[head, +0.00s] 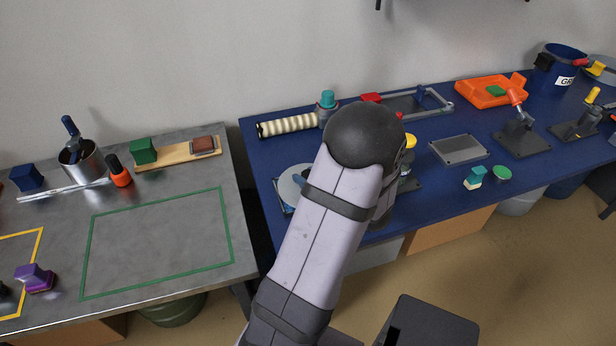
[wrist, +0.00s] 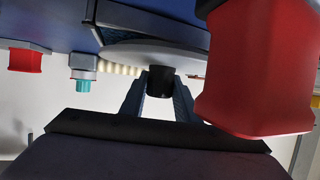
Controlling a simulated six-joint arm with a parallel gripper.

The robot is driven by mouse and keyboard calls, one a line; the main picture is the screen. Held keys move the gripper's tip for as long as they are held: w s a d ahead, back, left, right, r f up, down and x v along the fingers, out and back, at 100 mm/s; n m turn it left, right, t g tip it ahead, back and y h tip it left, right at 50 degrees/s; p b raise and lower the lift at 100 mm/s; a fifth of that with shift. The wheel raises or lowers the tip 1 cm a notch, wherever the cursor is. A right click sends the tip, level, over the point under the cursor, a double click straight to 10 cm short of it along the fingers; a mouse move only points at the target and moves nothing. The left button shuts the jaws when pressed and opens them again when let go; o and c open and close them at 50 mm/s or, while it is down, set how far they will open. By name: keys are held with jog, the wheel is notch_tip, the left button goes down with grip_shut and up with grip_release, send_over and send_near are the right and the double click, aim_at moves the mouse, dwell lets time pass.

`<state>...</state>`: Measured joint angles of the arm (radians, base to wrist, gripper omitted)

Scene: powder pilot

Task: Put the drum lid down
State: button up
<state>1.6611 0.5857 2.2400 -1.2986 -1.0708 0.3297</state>
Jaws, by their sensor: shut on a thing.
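The drum lid (wrist: 128,54) is a pale grey disc with a black knob (wrist: 160,84), seen edge-on in the wrist view. My gripper (wrist: 160,78) is shut on the knob, one finger on each side. A dark, curved-edged thing lies close to the disc on its far side from the gripper; I cannot tell whether they touch. In the head view my arm hides the gripper. A pale disc (head: 291,187) shows on the blue table left of my arm, partly hidden; it may be this lid.
A large red block (wrist: 258,70) stands close beside the gripper in the wrist view. On the blue table (head: 440,203) are a ribbed roll (head: 287,125), a teal-capped item (head: 328,99) and an orange tray (head: 484,93). The green-outlined area (head: 155,245) on the grey table is clear.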

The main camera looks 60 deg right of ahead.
jog(key=shift+f, duration=0.1)
jog(key=o, duration=1.1)
jog(key=shift+s+r, duration=0.15)
jog(key=shift+r, duration=0.05)
jog(key=shift+v, duration=3.6)
jog(key=shift+a, duration=0.1)
